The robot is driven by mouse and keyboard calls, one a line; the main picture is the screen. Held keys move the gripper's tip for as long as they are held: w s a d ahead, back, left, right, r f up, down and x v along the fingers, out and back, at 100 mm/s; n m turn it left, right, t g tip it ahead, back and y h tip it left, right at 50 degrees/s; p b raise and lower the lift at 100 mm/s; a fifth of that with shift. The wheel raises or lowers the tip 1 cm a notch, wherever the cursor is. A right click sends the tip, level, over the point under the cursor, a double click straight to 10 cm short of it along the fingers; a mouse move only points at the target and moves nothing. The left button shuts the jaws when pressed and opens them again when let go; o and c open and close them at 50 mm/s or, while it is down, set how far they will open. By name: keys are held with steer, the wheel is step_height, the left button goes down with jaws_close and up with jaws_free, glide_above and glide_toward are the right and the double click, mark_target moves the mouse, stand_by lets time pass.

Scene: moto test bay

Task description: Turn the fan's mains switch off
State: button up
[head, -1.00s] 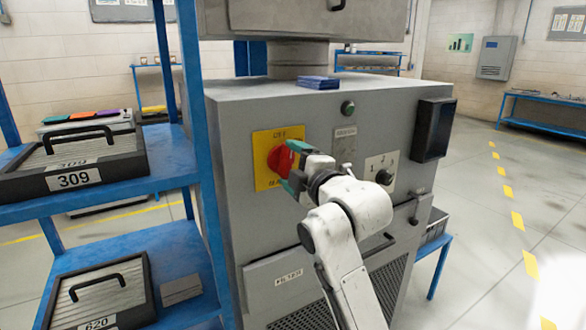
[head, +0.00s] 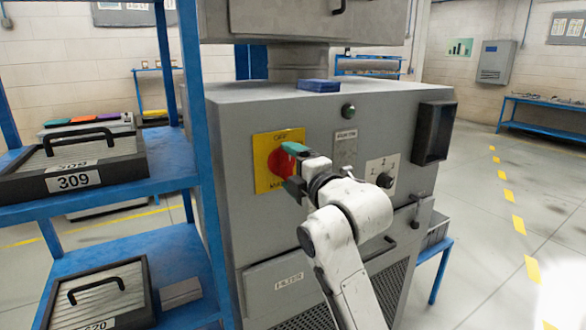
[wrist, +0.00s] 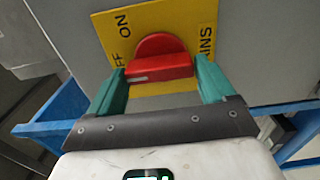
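The mains switch is a red rotary knob (head: 279,163) on a yellow plate (head: 263,180) on the front of the grey fan cabinet. My gripper (head: 288,168) is right at the knob and hides its right part in the head view. In the wrist view the red knob (wrist: 158,66) has its raised bar lying across the picture between my two green fingers (wrist: 160,82), one at each end. I see little or no gap there, and cannot tell whether they press on it. The yellow plate (wrist: 108,28) shows ON and part of OFF on its left, MAINS at its right.
A blue shelf rack (head: 180,165) stands close on the left, with case 309 (head: 110,172) on it. A blue block (head: 319,86) lies on the cabinet top. A green button (head: 347,111), a numbered selector (head: 384,179) and a black box (head: 433,131) sit to the right. Floor is clear at right.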

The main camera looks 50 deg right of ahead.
steer(key=shift+o, duration=1.4)
steer(key=b+v, duration=0.1)
steer(key=v, duration=0.9)
steer(key=shift+s, duration=0.4)
steer(key=shift+a, duration=0.1)
steer(key=s+a+f+m+g+y, duration=0.1)
steer(key=s+a+f+m+g, duration=0.15)
steer(key=f, duration=0.75)
steer(key=s+a+f+m+g+y, duration=0.1)
steer(key=a+f+m+g+y, duration=0.2)
steer(key=f, duration=0.6)
steer(key=s+a+f+m+g, duration=0.2)
steer(key=a+f+m+g, duration=0.15)
steer(key=f, duration=0.65)
steer(key=s+a+f+m+g, duration=0.2)
steer(key=s+f+m+g, duration=0.1)
steer(key=s+f, duration=0.4)
steer(key=s+a+f+m+g, duration=0.2)
steer(key=s+f+m+g, duration=0.1)
steer(key=s+f, duration=0.5)
steer(key=s+g, duration=0.1)
steer(key=s, duration=0.2)
steer(key=shift+a+f+y, duration=0.25)
steer(key=shift+a+y, duration=0.15)
